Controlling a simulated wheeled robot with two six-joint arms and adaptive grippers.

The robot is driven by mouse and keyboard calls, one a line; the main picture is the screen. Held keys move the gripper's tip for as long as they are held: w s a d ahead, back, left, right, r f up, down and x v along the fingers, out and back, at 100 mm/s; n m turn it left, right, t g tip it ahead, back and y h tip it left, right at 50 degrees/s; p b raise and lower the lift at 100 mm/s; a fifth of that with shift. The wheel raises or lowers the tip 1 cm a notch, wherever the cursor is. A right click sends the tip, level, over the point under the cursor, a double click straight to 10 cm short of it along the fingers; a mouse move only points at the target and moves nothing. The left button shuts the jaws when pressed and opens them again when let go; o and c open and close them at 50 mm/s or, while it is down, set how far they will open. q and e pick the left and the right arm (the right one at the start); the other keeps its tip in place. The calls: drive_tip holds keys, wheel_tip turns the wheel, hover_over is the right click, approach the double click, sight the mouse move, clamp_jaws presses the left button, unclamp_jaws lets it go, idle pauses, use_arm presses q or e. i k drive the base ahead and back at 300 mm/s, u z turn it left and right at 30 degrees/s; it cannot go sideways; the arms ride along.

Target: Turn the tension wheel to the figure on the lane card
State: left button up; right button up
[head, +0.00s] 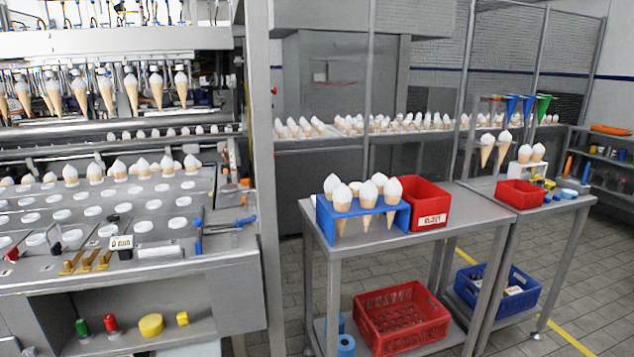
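A small white card in a dark frame (121,242) stands on the front of the machine deck at left; it looks like the lane card, but its figure is too small to read surely. A round yellow disc (151,325) lies in the lit recess below the deck; I cannot tell whether it is the tension wheel. No other clear wheel or scale shows. Neither of my grippers is in view.
The machine deck (150,222) has rows of white-rimmed holes, with cones at the back. Brass pieces (88,262) stand by the card. A steel table at right holds a blue cone rack (325,222) and red bin (425,203). Tiled floor shows beyond it.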

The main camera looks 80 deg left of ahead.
sight(227, 189)
drive_tip(key=z, duration=0.1)
drive_tip(key=k, duration=1.55)
drive_tip(key=u, duration=0.85)
